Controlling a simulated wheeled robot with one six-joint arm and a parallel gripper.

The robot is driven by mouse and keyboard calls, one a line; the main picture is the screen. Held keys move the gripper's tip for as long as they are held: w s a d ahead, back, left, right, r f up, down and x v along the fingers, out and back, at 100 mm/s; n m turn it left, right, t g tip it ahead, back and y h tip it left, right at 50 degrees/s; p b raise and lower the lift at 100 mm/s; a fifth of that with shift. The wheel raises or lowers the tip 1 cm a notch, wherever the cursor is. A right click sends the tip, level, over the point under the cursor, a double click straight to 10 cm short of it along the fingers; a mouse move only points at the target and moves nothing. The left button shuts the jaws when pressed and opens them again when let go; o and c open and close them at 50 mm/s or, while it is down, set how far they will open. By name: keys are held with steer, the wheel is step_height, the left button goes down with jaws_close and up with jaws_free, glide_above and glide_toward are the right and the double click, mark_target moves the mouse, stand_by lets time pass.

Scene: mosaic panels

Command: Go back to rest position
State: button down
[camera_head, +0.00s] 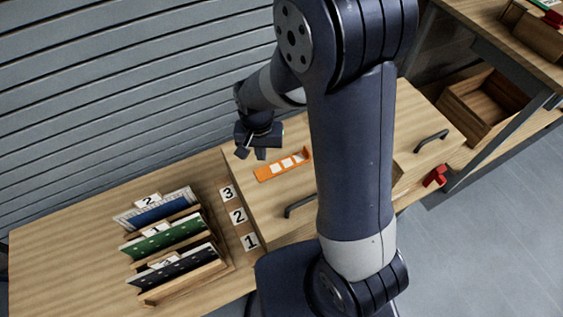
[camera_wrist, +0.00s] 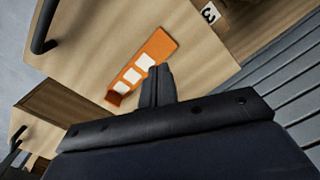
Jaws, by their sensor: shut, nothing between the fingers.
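My gripper (camera_head: 251,153) hangs above the wooden cabinet top, just left of the orange holder in the head view. In the wrist view my gripper (camera_wrist: 158,72) shows its fingers together with nothing between them. The orange holder (camera_head: 284,164) lies on the cabinet top with several white squares in it; it also shows in the wrist view (camera_wrist: 142,68), beyond the fingertips. My gripper appears apart from the holder. My upper arm covers part of the cabinet in the head view.
A wooden rack (camera_head: 185,280) holds blue, green and black panels on the lower table (camera_head: 50,245). Number tiles (camera_head: 239,216) lie beside the cabinet. Drawer handles (camera_head: 299,205) stick out in front. A slatted wall (camera_head: 110,90) stands behind. A red object (camera_head: 435,177) shows at the right.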

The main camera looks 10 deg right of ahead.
mark_target(264, 173)
steer(key=shift+f, duration=0.2)
step_height(264, 173, down, 8)
steer(key=b, duration=0.6)
steer(key=shift+r, duration=0.1)
